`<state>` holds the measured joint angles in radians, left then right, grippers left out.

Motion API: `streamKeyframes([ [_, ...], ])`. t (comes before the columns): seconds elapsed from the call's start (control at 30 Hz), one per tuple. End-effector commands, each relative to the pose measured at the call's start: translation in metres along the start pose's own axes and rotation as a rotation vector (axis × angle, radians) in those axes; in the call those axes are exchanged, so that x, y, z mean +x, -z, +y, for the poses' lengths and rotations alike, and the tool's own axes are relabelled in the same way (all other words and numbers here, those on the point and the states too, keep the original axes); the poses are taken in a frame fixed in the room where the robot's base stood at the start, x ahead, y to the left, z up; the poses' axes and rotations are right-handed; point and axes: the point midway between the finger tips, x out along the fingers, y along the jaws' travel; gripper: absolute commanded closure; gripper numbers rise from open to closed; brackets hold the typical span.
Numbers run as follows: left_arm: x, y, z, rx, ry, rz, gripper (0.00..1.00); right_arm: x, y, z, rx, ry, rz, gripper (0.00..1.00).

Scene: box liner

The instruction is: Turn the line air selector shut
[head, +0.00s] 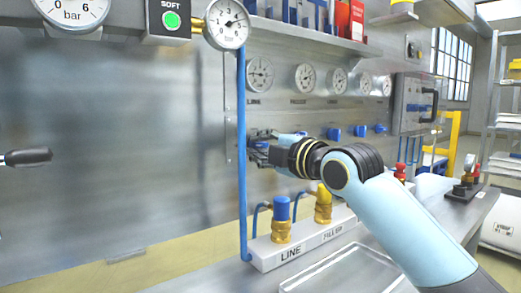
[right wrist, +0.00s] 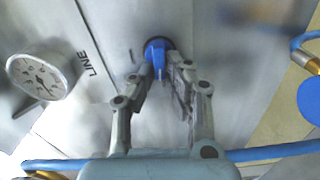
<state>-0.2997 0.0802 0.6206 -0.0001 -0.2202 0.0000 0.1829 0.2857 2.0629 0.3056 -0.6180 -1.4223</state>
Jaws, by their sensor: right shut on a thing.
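The line air selector is a blue knob (right wrist: 157,46) on the metal panel, seen in the right wrist view beside the LINE gauge (right wrist: 40,78). My right gripper (right wrist: 168,72) has its two fingers around the knob and is shut on it. In the head view the right gripper (head: 262,147) reaches the panel below the leftmost gauge (head: 260,74), and it mostly hides the knob there. The knob's exact pointing direction is hard to tell. My left gripper is not in view.
A vertical blue hose (head: 241,160) runs just left of the gripper. Other blue knobs (head: 334,133) sit to the right along the panel. Below stands a white block (head: 268,255) marked LINE with brass fittings. A black handle (head: 28,157) shows at far left.

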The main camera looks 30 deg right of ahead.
Motion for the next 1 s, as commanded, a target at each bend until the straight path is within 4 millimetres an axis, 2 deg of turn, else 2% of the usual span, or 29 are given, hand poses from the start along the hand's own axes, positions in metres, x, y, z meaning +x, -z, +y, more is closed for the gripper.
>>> streamKeyframes([
  [0.3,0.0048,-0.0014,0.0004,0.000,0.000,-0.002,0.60,0.0000,-0.0002,-0.0033,-0.109,0.004,0.000,1.00],
  [0.83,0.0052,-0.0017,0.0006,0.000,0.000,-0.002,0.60,-0.0001,-0.0004,-0.0038,-0.129,0.005,0.000,1.00],
  [0.87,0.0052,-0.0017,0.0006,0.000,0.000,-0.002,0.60,-0.0001,-0.0004,-0.0038,-0.129,0.005,0.000,0.84],
  [1.0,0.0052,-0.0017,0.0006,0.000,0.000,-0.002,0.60,-0.0001,-0.0004,-0.0033,-0.129,0.004,0.000,0.66],
])
